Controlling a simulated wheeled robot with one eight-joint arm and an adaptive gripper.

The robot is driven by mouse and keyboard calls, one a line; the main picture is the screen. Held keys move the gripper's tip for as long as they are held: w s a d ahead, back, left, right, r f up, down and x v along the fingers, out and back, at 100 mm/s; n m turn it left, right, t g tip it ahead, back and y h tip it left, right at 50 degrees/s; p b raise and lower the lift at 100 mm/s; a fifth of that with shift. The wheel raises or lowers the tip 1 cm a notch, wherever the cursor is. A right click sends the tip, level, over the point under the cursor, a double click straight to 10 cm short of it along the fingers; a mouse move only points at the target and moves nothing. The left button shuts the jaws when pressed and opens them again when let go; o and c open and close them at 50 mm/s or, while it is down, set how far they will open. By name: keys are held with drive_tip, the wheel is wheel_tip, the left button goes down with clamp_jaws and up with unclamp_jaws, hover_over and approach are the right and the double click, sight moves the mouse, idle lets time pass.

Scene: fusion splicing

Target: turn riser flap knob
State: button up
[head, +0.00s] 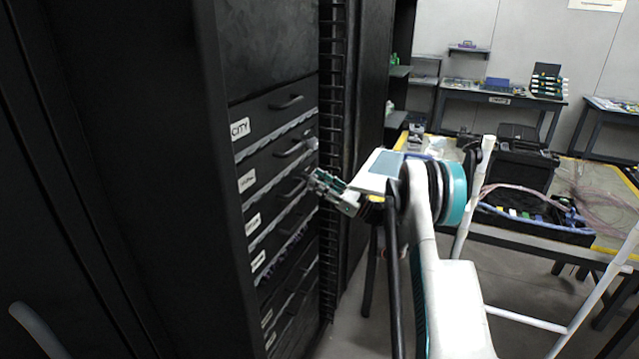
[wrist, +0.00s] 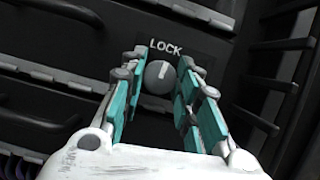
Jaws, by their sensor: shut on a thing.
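A round grey knob (wrist: 159,74) with a pale pointer line sits under a white LOCK label (wrist: 165,47) on a dark panel in the wrist view. My gripper (wrist: 159,80) has its teal-padded fingers on either side of the knob, closed on it. The pointer line points roughly up toward the label. In the head view my gripper (head: 312,180) reaches the right side of the black rack front, and the knob is hidden behind the fingers there.
The black rack (head: 285,85) has several drawers with curved handles (head: 287,103) and white labels such as CITY (head: 240,129). A slotted vertical rail (head: 331,90) runs right of the drawers. A table with an open black case (head: 520,170) and cables stands at the right.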

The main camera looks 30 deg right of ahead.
drive_tip(key=o, duration=1.1)
drive_tip(key=shift+s+d, duration=0.1)
drive_tip(key=v, duration=1.1)
drive_tip(key=shift+s+d+f, duration=0.25)
